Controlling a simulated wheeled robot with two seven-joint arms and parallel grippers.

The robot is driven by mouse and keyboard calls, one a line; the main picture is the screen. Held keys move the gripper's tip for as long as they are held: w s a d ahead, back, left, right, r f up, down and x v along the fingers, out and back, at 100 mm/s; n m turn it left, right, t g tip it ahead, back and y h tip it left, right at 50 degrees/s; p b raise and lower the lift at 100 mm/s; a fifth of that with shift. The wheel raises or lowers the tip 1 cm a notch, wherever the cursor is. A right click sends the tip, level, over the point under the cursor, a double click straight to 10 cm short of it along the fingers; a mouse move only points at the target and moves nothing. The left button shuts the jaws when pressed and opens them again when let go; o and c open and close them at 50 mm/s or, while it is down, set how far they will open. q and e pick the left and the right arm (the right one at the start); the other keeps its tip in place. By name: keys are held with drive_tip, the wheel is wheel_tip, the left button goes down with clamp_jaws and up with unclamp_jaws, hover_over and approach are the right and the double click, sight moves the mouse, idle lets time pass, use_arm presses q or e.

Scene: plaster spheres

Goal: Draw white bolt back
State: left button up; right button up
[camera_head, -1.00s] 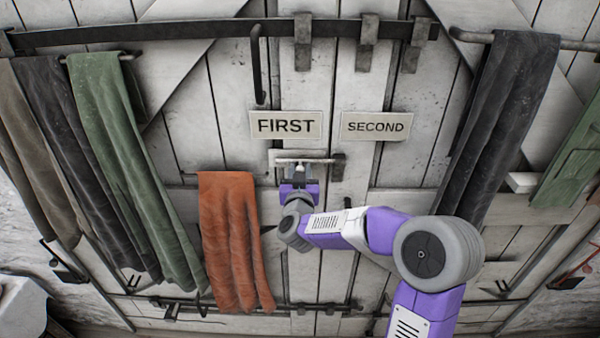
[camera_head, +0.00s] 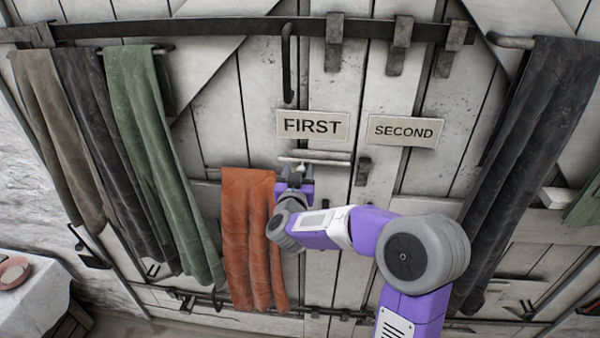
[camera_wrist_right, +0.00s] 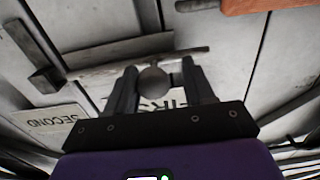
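The white bolt (camera_head: 316,160) is a slim pale bar on the door, just below the FIRST sign. Its right end stands a little short of the dark keeper (camera_head: 363,171) on the SECOND side. In the wrist view the bolt (camera_wrist_right: 190,53) crosses above my fingers, and its round knob (camera_wrist_right: 154,82) sits between them. My right gripper (camera_head: 295,178) is at the bolt from below. Its fingers (camera_wrist_right: 160,88) are apart, with the knob close to the left finger and a gap at the right one. My left gripper is in neither view.
An orange cloth (camera_head: 252,240) hangs close to the left of my right gripper. The FIRST sign (camera_head: 312,126) and SECOND sign (camera_head: 403,131) are above. A dark hook (camera_head: 288,65) hangs higher up. Green (camera_head: 155,160) and dark cloths (camera_head: 525,170) hang at the sides.

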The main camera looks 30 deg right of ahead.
drive_tip(key=shift+s, duration=0.15)
drive_tip(key=b+v, duration=0.1)
drive_tip(key=v, duration=0.6)
drive_tip(key=shift+s+a, duration=0.1)
drive_tip(key=shift+a, duration=0.1)
idle(0.4)
drive_tip(key=a+f+n+g+y+b, duration=0.1)
drive_tip(key=a+f+y, duration=0.25)
drive_tip(key=f, duration=0.65)
drive_tip(key=a+f+n+g+y+b, duration=0.1)
drive_tip(key=a+f+n+y, duration=0.2)
drive_tip(key=f, duration=0.7)
drive_tip(key=a+f+g+y, duration=0.1)
drive_tip(key=a+f+y, duration=0.35)
drive_tip(key=f, duration=0.45)
drive_tip(key=s+a+f+g+y+b, duration=0.1)
drive_tip(key=s+a+f+g, duration=0.2)
drive_tip(key=s+f, duration=0.4)
drive_tip(key=s+a+f+n+g+y, duration=0.1)
drive_tip(key=s+a+f+g+y, duration=0.1)
drive_tip(key=s+a+f+g, duration=0.2)
drive_tip(key=s+a+f+g+y+b, duration=0.1)
drive_tip(key=s+a+f+g, duration=0.2)
drive_tip(key=s+f, duration=0.8)
drive_tip(key=shift+s+a+y+b, duration=0.15)
drive_tip(key=shift+a+y+b, duration=0.05)
drive_tip(key=shift+a, duration=0.45)
drive_tip(key=shift+s+a+y+b, duration=0.1)
drive_tip(key=shift+a+y+b, duration=0.1)
drive_tip(key=shift+a, duration=0.5)
